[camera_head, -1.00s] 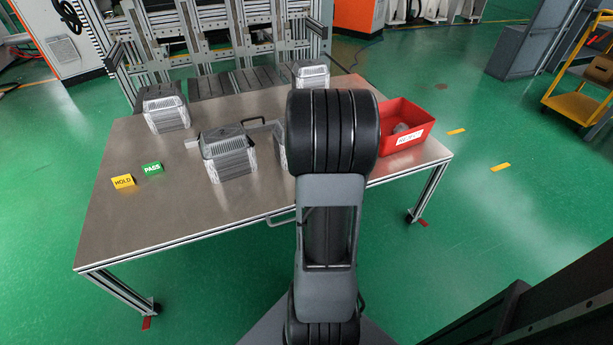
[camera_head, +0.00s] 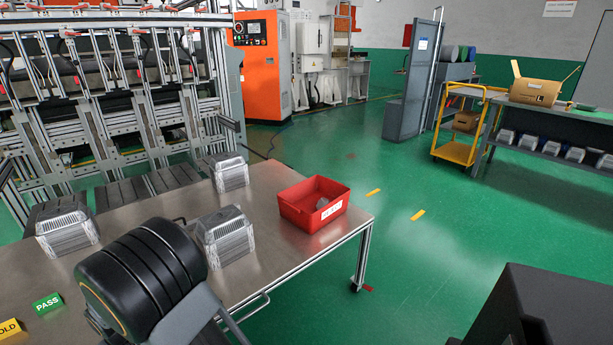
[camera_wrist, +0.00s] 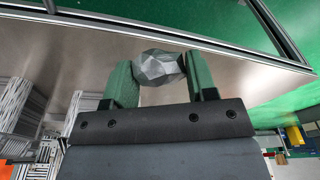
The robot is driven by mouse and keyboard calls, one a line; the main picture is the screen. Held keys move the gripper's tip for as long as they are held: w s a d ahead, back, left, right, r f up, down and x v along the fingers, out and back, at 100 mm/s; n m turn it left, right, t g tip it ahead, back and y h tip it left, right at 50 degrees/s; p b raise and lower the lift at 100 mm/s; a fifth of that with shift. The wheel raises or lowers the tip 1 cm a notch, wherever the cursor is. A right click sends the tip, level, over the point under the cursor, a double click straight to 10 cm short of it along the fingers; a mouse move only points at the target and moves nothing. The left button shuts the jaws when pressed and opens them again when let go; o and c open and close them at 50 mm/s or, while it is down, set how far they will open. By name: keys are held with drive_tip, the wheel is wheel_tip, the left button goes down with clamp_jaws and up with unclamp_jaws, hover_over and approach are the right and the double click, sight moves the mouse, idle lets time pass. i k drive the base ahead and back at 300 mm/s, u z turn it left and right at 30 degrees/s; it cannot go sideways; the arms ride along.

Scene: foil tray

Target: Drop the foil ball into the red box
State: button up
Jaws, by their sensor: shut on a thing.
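In the wrist view my gripper (camera_wrist: 162,76) has its two green fingers closed on the foil ball (camera_wrist: 157,67), a grey faceted lump. The ball sits between the fingertips, with the bare metal table top behind it. In the head view the red box (camera_head: 296,217) stands on the table's right end, open at the top, with a white label on its front. My arm is at the lower left of the head view, and the gripper and held ball are out of sight there.
The metal table (camera_head: 262,180) also bears a green PASS sign (camera_head: 47,304), a yellow HOLD sign (camera_head: 10,328) and several grey castings, one (camera_head: 224,237) left of the red box and one (camera_head: 228,172) behind it. A yellow cart (camera_head: 455,153) stands far off on open green floor.

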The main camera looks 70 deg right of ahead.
sight(313, 208)
drive_tip(key=u, duration=2.2)
drive_tip(key=k, duration=1.8)
drive_tip(key=z, duration=2.5)
